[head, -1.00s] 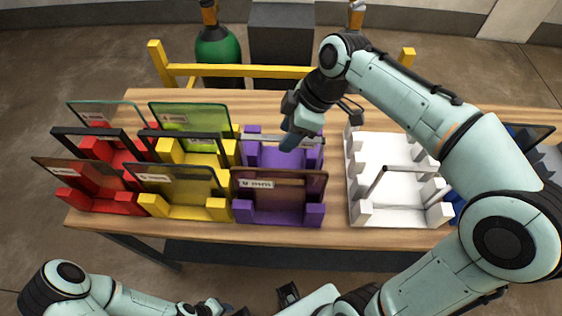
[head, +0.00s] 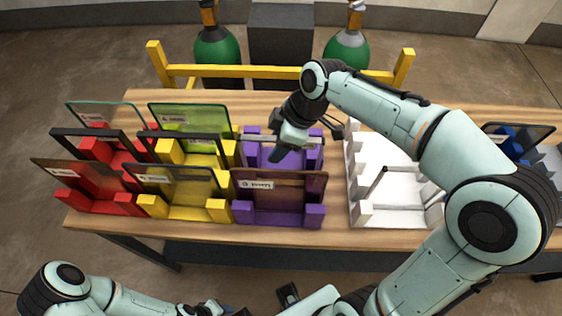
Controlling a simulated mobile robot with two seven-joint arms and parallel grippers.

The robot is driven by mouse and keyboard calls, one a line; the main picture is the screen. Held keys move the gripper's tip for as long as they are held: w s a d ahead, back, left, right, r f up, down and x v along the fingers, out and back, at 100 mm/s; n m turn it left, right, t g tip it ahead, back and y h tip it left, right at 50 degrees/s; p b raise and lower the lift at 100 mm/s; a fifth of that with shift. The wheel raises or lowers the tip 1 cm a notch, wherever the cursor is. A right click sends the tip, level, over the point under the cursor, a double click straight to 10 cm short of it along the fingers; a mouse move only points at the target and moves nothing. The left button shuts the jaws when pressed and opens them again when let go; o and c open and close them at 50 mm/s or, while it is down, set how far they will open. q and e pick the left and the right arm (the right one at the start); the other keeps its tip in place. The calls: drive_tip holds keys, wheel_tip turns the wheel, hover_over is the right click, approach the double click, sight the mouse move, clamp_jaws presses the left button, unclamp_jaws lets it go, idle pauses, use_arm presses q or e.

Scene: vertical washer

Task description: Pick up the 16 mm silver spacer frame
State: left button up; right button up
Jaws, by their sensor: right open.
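A thin silver spacer frame (head: 313,140) stands in the back slots of the purple rack (head: 314,213); its silver top bar shows on both sides of my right gripper. I cannot read a 16 mm label on it. My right gripper (head: 276,156) is open, points downward and is at this bar in the picture, hiding its middle. I cannot tell whether they touch. A second slim frame with a dark upright (head: 374,183) stands in the white rack (head: 360,213). My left gripper (head: 207,310) is low at the bottom edge, and its jaws are unclear.
A brown glass pane (head: 285,190) stands at the front of the purple rack. Red (head: 70,198) and yellow (head: 155,207) racks with panes and dark frames stand to the left. A blue rack is at the far right. A yellow rail (head: 240,71) runs behind the wooden table (head: 335,232).

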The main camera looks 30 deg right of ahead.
drive_tip(key=shift+f, duration=0.2)
idle(0.3)
clamp_jaws()
drive_tip(key=shift+r, duration=0.15)
